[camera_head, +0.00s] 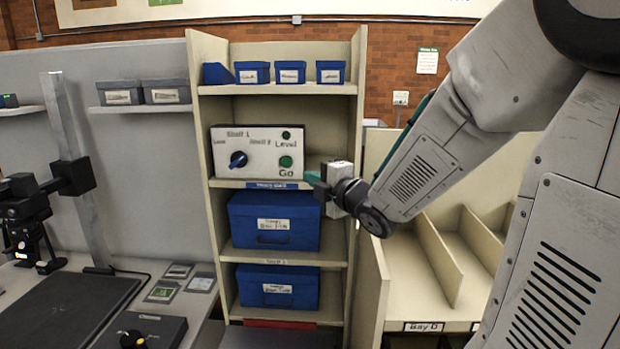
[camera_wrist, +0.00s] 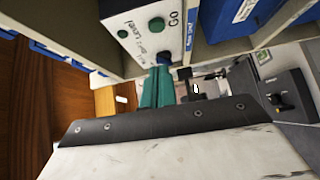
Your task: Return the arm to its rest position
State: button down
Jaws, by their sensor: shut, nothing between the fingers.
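My gripper (camera_head: 318,184) shows in the head view in front of the right side of the shelf unit, just below and right of the Go button (camera_head: 286,161). Its teal fingers (camera_wrist: 157,88) are shut and empty in the wrist view. They point toward the control panel (camera_head: 258,152), a white box with a blue knob (camera_head: 238,159), a Level button (camera_head: 286,135) and the Go button. I cannot tell whether the fingertips touch the panel. My arm reaches in from the right, bent down toward the shelf.
The shelf unit (camera_head: 361,75) holds blue boxes above and below the panel. An open divided bin (camera_head: 410,285) stands right of it, near my forearm. A desk with a copy stand (camera_head: 75,130) is at left. A brick wall is behind.

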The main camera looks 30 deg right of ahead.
dwell(0.4)
jog(key=s+a+f+m+g, duration=0.2)
jog(key=s+m+g, duration=0.3)
jog(key=s, duration=0.5)
jog(key=s+a+f+m+g+h, duration=0.1)
jog(key=s+a+f+m+g, duration=0.1)
jog(key=s+a+m+g, duration=0.2)
jog(key=s+a+f+m+g+h, duration=0.1)
jog(key=s+m+g, duration=0.6)
jog(key=s, duration=0.9)
jog(key=a+f+m, duration=0.1)
jog(key=a+m, duration=0.1)
jog(key=m, duration=0.1)
jog(key=shift+s+a, duration=0.25)
jog(key=shift+s, duration=0.15)
jog(key=shift+f, duration=0.1)
dwell(3.8)
